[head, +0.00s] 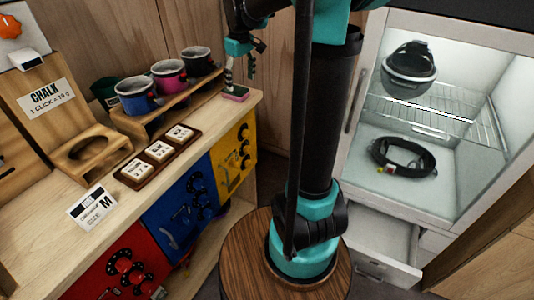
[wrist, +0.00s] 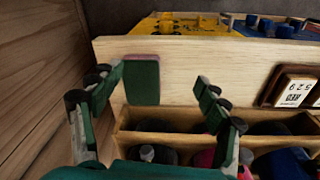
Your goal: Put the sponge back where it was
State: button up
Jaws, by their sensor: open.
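The sponge (head: 236,93), pink and dark, lies on the wooden worktop at its far right corner, near a small dark and white object. In the wrist view the sponge (wrist: 142,82) shows a dark green face and a pink edge, flat on the pale wood. My gripper (wrist: 160,80) is open, with one finger close to the sponge's left edge in that view and the other well to its right. Nothing is held. In the head view my gripper (head: 246,60) hangs above the sponge, partly hidden by my arm.
A wooden rack (head: 165,113) with several coloured cups stands just left of the sponge. A tray of white labelled blocks (head: 158,151) is in front of it. The chalk stand (head: 52,97) is at far left. An open-fronted lit cabinet (head: 440,110) holds a helmet and a harness-like loop.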

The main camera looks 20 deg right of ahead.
jog(key=s+d+f+m+t, duration=0.1)
jog(key=s+f+m, duration=0.2)
jog(key=s+f, duration=0.6)
jog(key=s+d+f+m+t, duration=0.2)
jog(key=s+f, duration=0.6)
jog(key=s, duration=0.7)
jog(key=shift+s+f+m, duration=0.25)
jog(key=shift+f+m, duration=0.15)
jog(key=shift+m, duration=0.3)
